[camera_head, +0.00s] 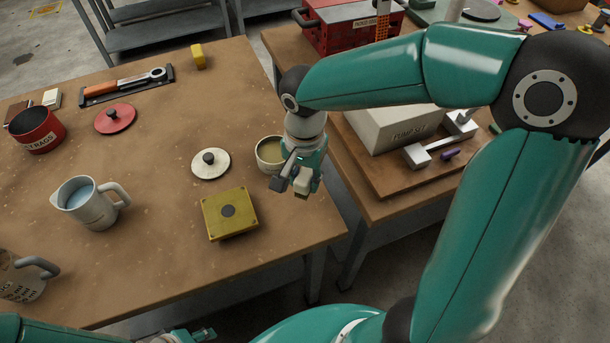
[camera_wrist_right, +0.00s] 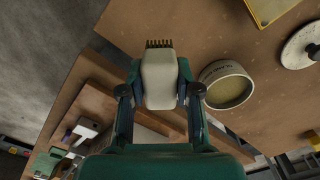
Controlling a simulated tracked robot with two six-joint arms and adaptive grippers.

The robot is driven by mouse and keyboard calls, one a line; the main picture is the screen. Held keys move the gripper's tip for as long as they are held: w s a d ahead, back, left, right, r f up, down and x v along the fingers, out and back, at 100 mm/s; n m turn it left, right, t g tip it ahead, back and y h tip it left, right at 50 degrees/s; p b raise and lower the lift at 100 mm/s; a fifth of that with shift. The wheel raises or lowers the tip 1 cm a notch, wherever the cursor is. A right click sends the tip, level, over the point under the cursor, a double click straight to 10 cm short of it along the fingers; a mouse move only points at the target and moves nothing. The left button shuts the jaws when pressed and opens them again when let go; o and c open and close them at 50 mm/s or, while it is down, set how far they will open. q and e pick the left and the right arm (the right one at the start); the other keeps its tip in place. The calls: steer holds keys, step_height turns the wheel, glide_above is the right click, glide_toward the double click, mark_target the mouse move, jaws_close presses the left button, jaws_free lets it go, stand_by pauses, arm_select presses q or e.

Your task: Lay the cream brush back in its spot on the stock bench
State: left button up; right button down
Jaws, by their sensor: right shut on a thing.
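The cream brush (camera_wrist_right: 158,82) is held between the fingers of my right gripper (camera_wrist_right: 160,98), its dark-tipped bristles pointing away from the palm in the right wrist view. In the head view my right gripper (camera_head: 291,186) is at the right edge of the left bench (camera_head: 150,180), beside a cream tub (camera_head: 270,154); only a small pale bit of the brush (camera_head: 302,190) shows there. The brush appears to be above the bench edge, near the gap between the benches. Part of my left gripper (camera_head: 200,335) shows at the bottom edge; its fingers are not clear.
A yellow box (camera_head: 229,213), white lid (camera_head: 211,164), grey jug (camera_head: 88,202), red pot (camera_head: 37,130) and red lid (camera_head: 115,119) stand on the left bench. The right bench holds a pump set box (camera_head: 388,128) on a board and a red case (camera_head: 345,25).

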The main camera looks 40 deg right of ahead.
steer(key=shift+f+b, duration=3.5)
steer(key=shift+f, duration=0.5)
steer(key=shift+s+f+b, duration=0.1)
steer(key=shift+f+b, duration=0.2)
steer(key=c, duration=1.1)
jaws_free()
steer(key=shift+c, duration=0.2)
steer(key=o, duration=0.6)
steer(key=shift+c, duration=0.2)
steer(key=shift+r, duration=0.1)
steer(key=shift+r+p, duration=3.05)
steer(key=shift+r, duration=0.9)
steer(key=shift+f, duration=0.1)
